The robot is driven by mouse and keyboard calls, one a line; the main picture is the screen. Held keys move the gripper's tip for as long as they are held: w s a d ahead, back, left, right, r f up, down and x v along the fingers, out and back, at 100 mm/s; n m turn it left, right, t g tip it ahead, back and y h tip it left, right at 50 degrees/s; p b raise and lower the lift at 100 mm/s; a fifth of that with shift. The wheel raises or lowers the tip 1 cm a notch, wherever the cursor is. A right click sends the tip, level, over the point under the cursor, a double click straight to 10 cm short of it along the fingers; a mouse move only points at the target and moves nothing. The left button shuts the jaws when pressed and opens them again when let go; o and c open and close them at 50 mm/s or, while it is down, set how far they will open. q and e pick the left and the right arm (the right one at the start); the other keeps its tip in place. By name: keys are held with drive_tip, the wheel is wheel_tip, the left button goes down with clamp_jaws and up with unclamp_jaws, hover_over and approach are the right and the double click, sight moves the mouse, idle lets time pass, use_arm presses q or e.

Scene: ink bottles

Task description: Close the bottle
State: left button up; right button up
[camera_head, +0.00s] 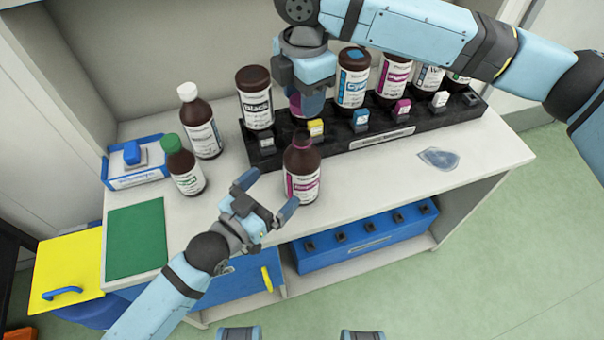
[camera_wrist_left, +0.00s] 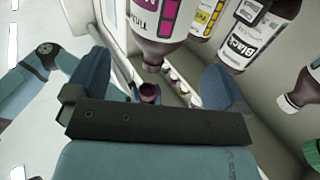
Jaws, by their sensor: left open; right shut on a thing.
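A brown bottle (camera_head: 302,172) with a white and magenta label stands upright near the shelf's front edge. Its narrow neck shows uncapped in the left wrist view (camera_wrist_left: 153,62), where things appear upside down. My left gripper (camera_head: 267,196) is open and empty just left of and in front of this bottle, its fingers not around it. My right gripper (camera_head: 306,92) is shut on what looks like a purple cap (camera_wrist_left: 150,92), held above the bottle's neck with a gap between them. The fingers partly hide the cap in the head view.
A black rack (camera_head: 405,136) holds several ink bottles behind. A green-capped bottle (camera_head: 183,170) and a white-capped bottle (camera_head: 201,122) stand left, near a blue-white tray (camera_head: 133,183) and a green mat (camera_head: 136,240). The right of the shelf is mostly clear, with a bluish patch (camera_head: 438,158).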

sight(301, 161)
use_arm(q)
drive_tip(key=x, duration=0.9)
drive_tip(key=shift+w+d, duration=0.2)
drive_tip(key=shift+w, duration=0.1)
drive_tip(key=c, duration=1.1)
use_arm(e)
drive_tip(key=shift+f, duration=2.5)
drive_tip(key=shift+f, duration=0.9)
drive_tip(key=shift+f, duration=0.55)
